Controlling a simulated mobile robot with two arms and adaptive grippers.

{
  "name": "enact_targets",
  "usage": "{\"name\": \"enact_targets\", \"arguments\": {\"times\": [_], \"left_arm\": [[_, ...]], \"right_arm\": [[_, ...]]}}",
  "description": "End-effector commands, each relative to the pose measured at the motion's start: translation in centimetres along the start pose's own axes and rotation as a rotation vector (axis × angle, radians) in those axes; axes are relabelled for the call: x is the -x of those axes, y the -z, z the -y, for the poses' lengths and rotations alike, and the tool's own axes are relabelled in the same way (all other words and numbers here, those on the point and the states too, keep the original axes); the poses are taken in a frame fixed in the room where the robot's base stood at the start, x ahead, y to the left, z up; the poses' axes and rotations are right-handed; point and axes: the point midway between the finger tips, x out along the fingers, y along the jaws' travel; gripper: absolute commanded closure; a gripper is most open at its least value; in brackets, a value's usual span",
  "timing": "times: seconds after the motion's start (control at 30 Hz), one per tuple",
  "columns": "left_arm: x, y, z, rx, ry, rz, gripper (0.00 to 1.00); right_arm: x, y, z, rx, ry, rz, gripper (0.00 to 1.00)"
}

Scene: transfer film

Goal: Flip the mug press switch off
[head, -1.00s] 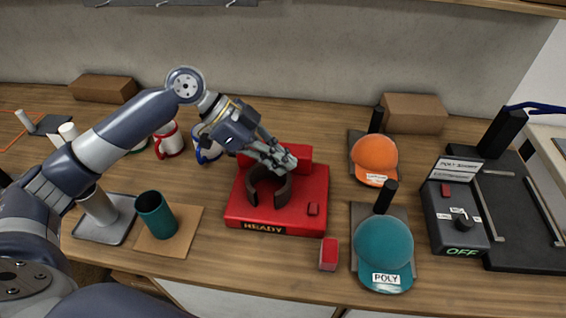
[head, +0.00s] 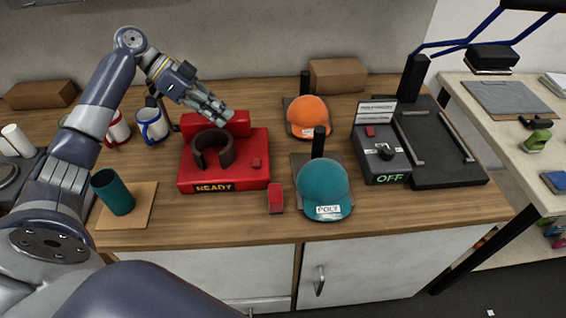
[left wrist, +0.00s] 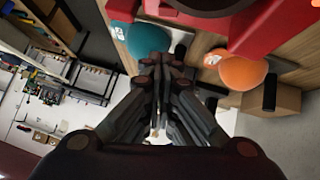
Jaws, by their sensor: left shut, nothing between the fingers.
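The red mug press (head: 225,160) sits on the wooden bench in the head view, with a dark open cuff (head: 214,149) on top and a "READY" label on its front. A small red square switch (head: 256,162) is at the right of its top face. My left gripper (head: 226,117) is shut and empty, above the back of the press and apart from the switch. In the left wrist view the shut fingers (left wrist: 160,62) point towards the red press (left wrist: 270,25) at the top edge. My right gripper is out of view.
Mugs stand behind left.

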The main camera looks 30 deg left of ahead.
Motion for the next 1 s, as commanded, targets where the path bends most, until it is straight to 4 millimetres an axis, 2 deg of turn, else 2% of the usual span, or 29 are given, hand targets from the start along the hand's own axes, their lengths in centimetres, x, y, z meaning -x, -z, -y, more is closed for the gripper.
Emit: {"name": "enact_targets", "arguments": {"times": [0.13, 0.4, 0.57, 0.67, 0.83, 1.0], "left_arm": [[0.8, -0.8, 0.3, 0.02, -0.003, -0.008, 1.0], [0.8, -0.8, 0.2, 0.02, -0.003, -0.009, 1.0], [0.3, -0.7, 0.2, 0.02, -0.005, -0.008, 1.0], [-0.9, -0.6, 0.1, 0.02, -0.007, -0.008, 1.0], [-4.2, -0.4, 0.0, 0.021, -0.01, -0.009, 1.0], [-7.8, -0.3, 0.0, 0.021, -0.007, -0.011, 1.0]], "right_arm": [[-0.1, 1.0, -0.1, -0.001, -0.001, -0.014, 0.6], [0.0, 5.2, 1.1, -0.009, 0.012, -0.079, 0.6], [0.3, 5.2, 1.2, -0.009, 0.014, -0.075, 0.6], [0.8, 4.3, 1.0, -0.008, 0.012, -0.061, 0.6], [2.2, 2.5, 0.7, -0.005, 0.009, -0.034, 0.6], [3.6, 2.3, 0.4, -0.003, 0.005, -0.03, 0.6]]}}
